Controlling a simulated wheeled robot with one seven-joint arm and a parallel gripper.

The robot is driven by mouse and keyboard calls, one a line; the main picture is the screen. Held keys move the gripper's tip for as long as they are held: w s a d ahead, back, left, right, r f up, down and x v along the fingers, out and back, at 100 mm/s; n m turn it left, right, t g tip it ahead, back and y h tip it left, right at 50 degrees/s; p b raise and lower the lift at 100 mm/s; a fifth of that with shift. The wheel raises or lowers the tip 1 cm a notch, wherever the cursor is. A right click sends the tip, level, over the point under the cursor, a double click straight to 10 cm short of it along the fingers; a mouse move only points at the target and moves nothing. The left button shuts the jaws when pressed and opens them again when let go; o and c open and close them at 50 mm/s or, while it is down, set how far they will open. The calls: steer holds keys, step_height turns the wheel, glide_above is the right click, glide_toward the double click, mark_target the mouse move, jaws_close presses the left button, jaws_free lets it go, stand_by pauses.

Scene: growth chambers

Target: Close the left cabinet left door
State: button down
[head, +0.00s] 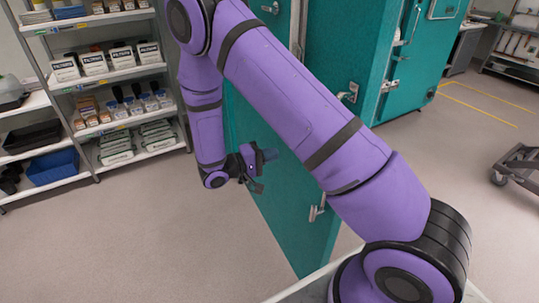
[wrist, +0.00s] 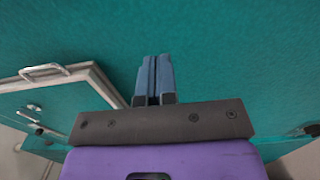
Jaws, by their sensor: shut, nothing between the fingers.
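A teal cabinet door (head: 287,218) stands open in the head view, jutting out toward me, with a metal latch (head: 317,208) by its near edge. My arm crosses in front of it and hides much of its upper part. My gripper (head: 268,155) is at the door's left face in the head view, fingers pointing toward it. In the wrist view my shut, empty fingers (wrist: 153,78) point at a broad teal surface (wrist: 220,50). I cannot tell whether the tips touch it. Whether this is the left cabinet's left door is not fully clear.
A teal cabinet body (head: 355,35) stands behind my arm, with another teal unit (head: 415,75) to its right. Metal shelves (head: 115,75) with boxes and bottles stand at the left. Floor (head: 165,235) is clear left of the door. A dark cart (head: 520,165) is far right.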

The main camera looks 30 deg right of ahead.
steer(key=d, duration=1)
steer(key=shift+s+d, duration=0.25)
